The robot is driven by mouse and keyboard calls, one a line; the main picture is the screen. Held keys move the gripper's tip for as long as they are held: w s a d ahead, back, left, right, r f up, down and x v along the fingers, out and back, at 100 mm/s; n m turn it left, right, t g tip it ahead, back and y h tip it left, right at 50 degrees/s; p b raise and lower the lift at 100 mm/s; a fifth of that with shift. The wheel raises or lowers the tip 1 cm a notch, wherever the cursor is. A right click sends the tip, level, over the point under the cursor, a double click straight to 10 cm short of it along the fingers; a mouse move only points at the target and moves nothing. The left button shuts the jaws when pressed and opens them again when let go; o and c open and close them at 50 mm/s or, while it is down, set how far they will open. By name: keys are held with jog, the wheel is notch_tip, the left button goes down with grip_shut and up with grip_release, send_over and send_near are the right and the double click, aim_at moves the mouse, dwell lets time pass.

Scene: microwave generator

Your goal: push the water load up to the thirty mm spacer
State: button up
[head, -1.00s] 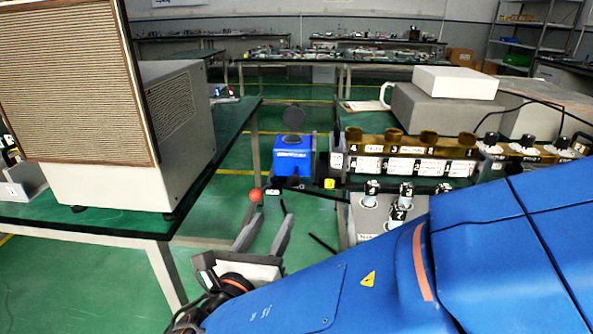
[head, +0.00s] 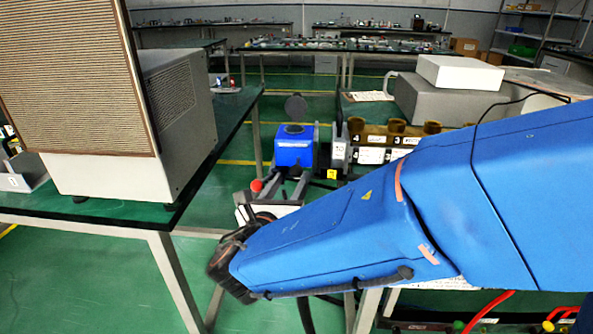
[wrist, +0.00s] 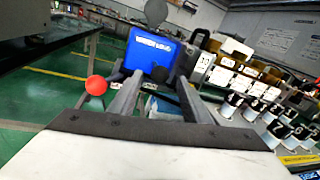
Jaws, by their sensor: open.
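The water load appears to be the blue box (head: 294,150) with a white label and a dark round disc above it. In the wrist view the blue box (wrist: 152,52) stands straight ahead, beyond the fingertips. My gripper (head: 291,181) is open, with its two fingers pointing at the near side of the box. In the wrist view the gripper (wrist: 160,78) has nothing between its fingers; whether they touch the box I cannot tell. A pale upright block (head: 339,150) to the right of the box may be the thirty mm spacer; its marking is too small to read surely.
A red ball knob (head: 257,185) sits left of my fingers. A row of numbered holders (head: 385,150) stands to the right. A large grey cabinet (head: 130,125) stands on the left table. Between the tables there is open green floor.

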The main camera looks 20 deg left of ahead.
aim_at(294, 174)
jog(key=shift+w+a, duration=0.1)
jog(key=shift+w, duration=2.65)
